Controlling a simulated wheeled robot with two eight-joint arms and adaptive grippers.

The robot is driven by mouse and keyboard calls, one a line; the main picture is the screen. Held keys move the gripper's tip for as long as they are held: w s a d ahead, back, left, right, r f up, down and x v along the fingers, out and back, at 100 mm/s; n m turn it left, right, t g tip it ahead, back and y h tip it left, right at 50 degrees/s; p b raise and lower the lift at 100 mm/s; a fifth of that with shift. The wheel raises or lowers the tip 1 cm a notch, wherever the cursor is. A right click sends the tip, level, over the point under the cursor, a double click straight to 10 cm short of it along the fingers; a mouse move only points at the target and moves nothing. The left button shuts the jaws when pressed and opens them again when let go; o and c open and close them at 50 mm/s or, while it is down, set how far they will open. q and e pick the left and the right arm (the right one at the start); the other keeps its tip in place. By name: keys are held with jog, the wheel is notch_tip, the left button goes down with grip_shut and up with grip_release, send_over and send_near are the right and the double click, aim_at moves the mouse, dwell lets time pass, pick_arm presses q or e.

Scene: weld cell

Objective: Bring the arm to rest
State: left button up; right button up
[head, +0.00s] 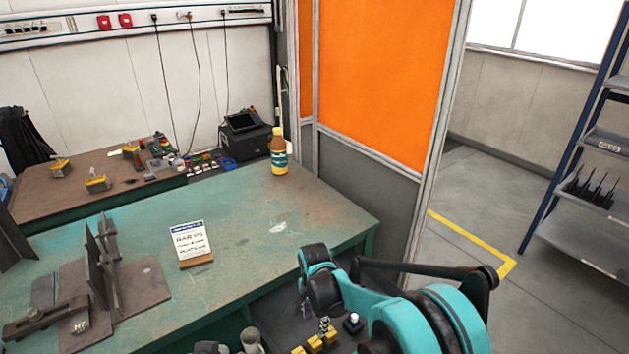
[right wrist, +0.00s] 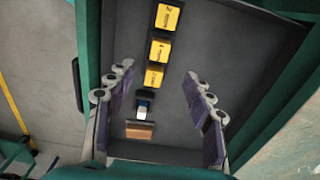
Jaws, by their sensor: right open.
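My right arm (head: 400,310) shows in teal and black at the lower right of the head view, bent in front of the green table's right end. In the right wrist view my right gripper (right wrist: 159,78) is open, its two purple-padded fingers apart with nothing held between them. It points at a dark tray (right wrist: 190,45) holding yellow blocks (right wrist: 160,50), a small white-and-blue piece (right wrist: 143,107) and a wooden piece (right wrist: 140,130). How high the fingers are above the tray I cannot tell. My left gripper is not in view.
The green table (head: 250,260) bears a bottle (head: 279,158), a small sign (head: 190,240) and a steel fixture (head: 100,275). An orange screen (head: 385,75) stands behind its right end. A blue shelf rack (head: 590,150) stands at far right, with open floor before it.

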jog(key=s+d+r+n+t, duration=0.3)
jog(key=s+d+r+n, duration=0.3)
jog(key=d+r, duration=0.55)
jog(key=s+d+r+n+t, duration=0.2)
jog(key=s+d, duration=0.1)
jog(key=s, duration=0.3)
jog(key=s+d+r+n+t, duration=0.1)
jog(key=s+d+n+t, duration=0.1)
jog(key=s, duration=0.5)
jog(key=shift+d+r+n, duration=0.35)
jog(key=shift+d+n, duration=0.05)
jog(key=shift+d, duration=0.25)
